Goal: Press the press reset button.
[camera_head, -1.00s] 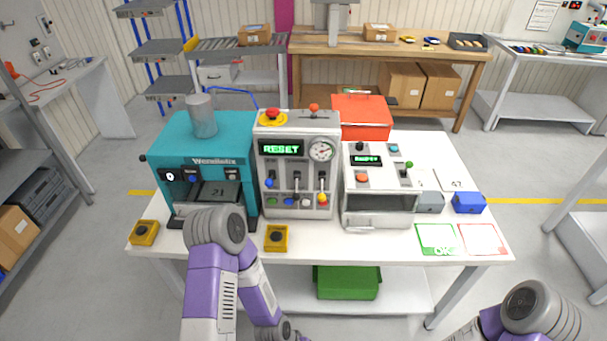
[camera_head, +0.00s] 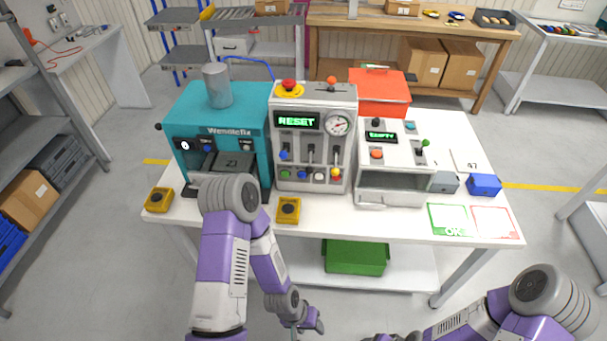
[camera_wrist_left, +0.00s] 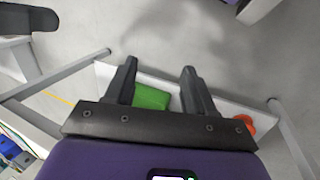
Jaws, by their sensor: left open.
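The grey control unit (camera_head: 312,137) stands on the white table with a green display reading "RESET". Its lower front has a row of small coloured buttons (camera_head: 303,174) below coloured levers; I cannot tell which button is the reset. The teal press (camera_head: 240,121) stands left of it. My left gripper (camera_head: 303,325) hangs low in front of the table, well away from the unit. In the left wrist view its two fingers (camera_wrist_left: 160,75) are apart and empty, with the green bin beyond. My right arm shows at the lower right, but its gripper fingers do not.
Yellow button boxes (camera_head: 159,199) (camera_head: 289,210) sit at the table's front edge. A white machine (camera_head: 391,170) with display, a red case (camera_head: 379,91) and blue box (camera_head: 484,184) stand to the right. A green bin (camera_head: 356,257) is on the lower shelf.

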